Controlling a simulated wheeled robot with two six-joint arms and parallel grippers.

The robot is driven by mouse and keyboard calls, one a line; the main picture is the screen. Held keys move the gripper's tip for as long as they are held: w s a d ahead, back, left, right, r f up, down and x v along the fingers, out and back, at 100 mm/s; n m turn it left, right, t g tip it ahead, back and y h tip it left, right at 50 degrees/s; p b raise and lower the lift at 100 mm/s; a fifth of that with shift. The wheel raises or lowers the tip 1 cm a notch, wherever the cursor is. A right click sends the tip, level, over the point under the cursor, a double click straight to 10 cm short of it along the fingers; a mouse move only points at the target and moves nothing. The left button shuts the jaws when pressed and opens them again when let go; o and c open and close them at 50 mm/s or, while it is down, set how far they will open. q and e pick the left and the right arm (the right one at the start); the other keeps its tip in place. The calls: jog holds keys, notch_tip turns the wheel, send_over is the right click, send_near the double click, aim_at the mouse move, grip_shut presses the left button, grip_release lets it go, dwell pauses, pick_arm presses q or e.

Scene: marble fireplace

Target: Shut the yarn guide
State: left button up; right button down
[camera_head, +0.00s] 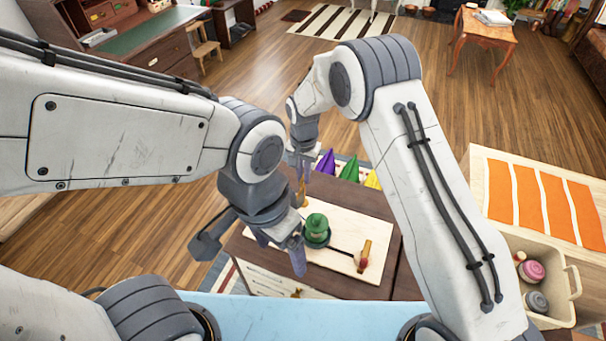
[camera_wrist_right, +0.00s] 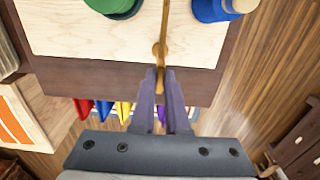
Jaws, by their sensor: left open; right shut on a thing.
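A thin golden-brown arm (camera_wrist_right: 163,30), which looks like the yarn guide, lies over the pale wooden board (camera_wrist_right: 75,38) in the right wrist view. Its round joint is near the board's edge. My right gripper (camera_wrist_right: 160,82) is shut on the end of this arm. In the head view, the guide (camera_head: 301,194) shows only partly beside my right gripper (camera_head: 300,168). My left gripper (camera_head: 250,250) is open and empty, in front of the board's left part. Another wooden piece with a red part (camera_head: 363,260) stands at the board's right end.
A green spool (camera_head: 317,228) stands on the board (camera_head: 343,230); a blue spool (camera_wrist_right: 218,8) shows in the wrist view. Coloured cones (camera_head: 348,168) stand behind. A bin (camera_head: 568,300) and an orange-striped mat (camera_head: 528,200) are at right.

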jog(key=shift+w+r, duration=0.1)
dwell(0.3)
jog(key=c, duration=0.9)
grip_release()
jog(key=shift+r+b, duration=0.8)
jog(key=shift+r, duration=4.4)
